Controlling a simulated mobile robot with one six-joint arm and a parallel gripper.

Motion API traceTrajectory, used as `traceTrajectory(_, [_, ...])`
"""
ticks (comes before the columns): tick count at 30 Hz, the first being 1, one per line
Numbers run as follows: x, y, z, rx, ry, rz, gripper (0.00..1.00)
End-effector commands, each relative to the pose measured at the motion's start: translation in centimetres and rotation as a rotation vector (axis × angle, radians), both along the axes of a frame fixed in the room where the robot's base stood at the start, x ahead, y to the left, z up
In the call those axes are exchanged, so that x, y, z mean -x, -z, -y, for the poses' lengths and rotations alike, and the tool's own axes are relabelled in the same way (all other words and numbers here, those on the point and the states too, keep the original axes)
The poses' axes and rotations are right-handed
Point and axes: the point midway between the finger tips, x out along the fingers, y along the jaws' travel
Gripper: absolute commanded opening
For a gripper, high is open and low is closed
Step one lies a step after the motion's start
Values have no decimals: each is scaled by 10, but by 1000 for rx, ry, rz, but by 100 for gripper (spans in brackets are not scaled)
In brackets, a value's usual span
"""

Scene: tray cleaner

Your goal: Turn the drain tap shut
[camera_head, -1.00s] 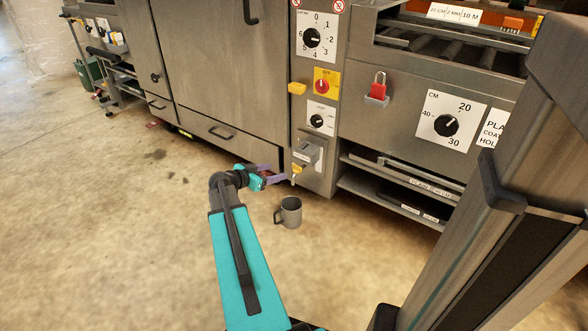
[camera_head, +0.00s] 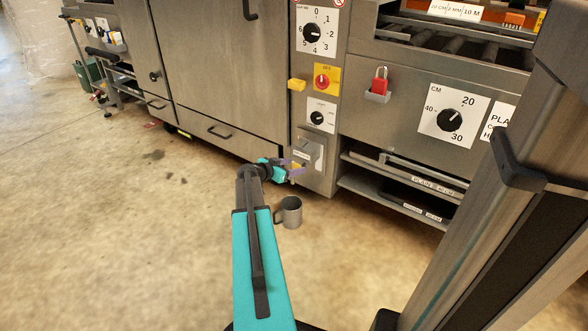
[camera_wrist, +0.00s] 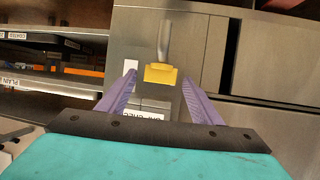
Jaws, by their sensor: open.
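The drain tap shows in the wrist view as a yellow handle (camera_wrist: 160,74) on a grey metal stem (camera_wrist: 163,40), in front of the steel panel. My gripper (camera_wrist: 159,77) is open, with one purple finger on each side of the yellow handle in that view. I see a gap on both sides and cannot tell how deep the handle sits between the fingers. In the head view my gripper (camera_head: 301,171) is at the low steel box (camera_head: 309,150) on the machine's front. The tap is mostly hidden there by the fingers.
A grey metal mug (camera_head: 291,212) stands on the floor below the tap, close to my arm. Above are a red knob on a yellow plate (camera_head: 322,82) and several dials. Shelves with dark trays (camera_head: 400,196) are to the right. The floor at left is clear.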

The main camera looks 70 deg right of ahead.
Motion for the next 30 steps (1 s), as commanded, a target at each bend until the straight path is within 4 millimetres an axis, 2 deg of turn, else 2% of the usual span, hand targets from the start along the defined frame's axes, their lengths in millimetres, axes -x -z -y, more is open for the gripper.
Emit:
traceTrajectory(4, [2, 3, 7, 0, 0, 0, 59])
traceTrajectory(13, [3, 3, 8, 0, 0, 0, 59])
traceTrajectory(14, [3, 3, 8, 0, 0, 0, 58])
traceTrajectory(21, [3, 3, 8, 0, 0, 0, 18])
traceTrajectory(30, [5, 6, 7, 0, -27, 1, 18])
